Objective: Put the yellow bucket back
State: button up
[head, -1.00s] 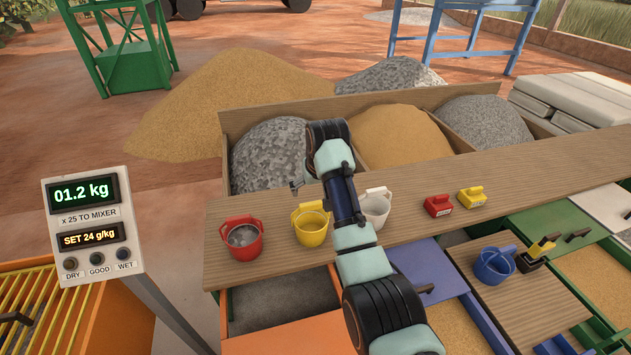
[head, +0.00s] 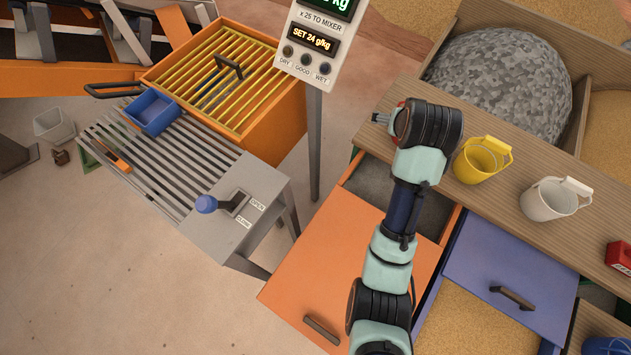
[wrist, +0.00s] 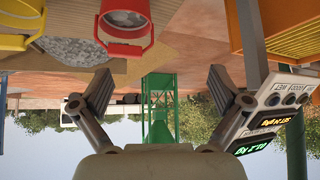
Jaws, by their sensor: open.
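The yellow bucket (head: 478,163) stands upright on the wooden plank, with its handle at the upper right. It also shows, cut off by the frame, in the wrist view (wrist: 20,18). My gripper (head: 378,118) is open and empty, to the left of the yellow bucket and apart from it. In the wrist view my gripper (wrist: 160,88) shows its two fingers spread wide with nothing between them. The red bucket (wrist: 126,30), holding grey material, is near my gripper; in the head view my wrist hides nearly all of it.
A white bucket (head: 550,200) stands right of the yellow one on the plank (head: 525,155). A grey gravel heap (head: 500,80) lies behind. The display post (head: 315,140), yellow grate (head: 215,75) and slatted table with a blue-knobbed lever (head: 206,204) are to the left.

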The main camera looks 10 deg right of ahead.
jog(key=s+a+r+n+t+y, duration=0.1)
jog(key=s+a, duration=0.3)
jog(key=a, duration=0.5)
jog(key=s+a+r+n+t+y, duration=0.1)
jog(key=s+a, duration=0.3)
jog(key=a, duration=0.6)
jog(key=s+a+r+n+t+y, duration=0.1)
jog(key=s+a+n+t, duration=0.2)
jog(key=a, duration=0.6)
jog(key=shift+s+a+r+y, duration=0.3)
jog(key=shift+s+y, duration=0.1)
jog(key=shift+s, duration=0.15)
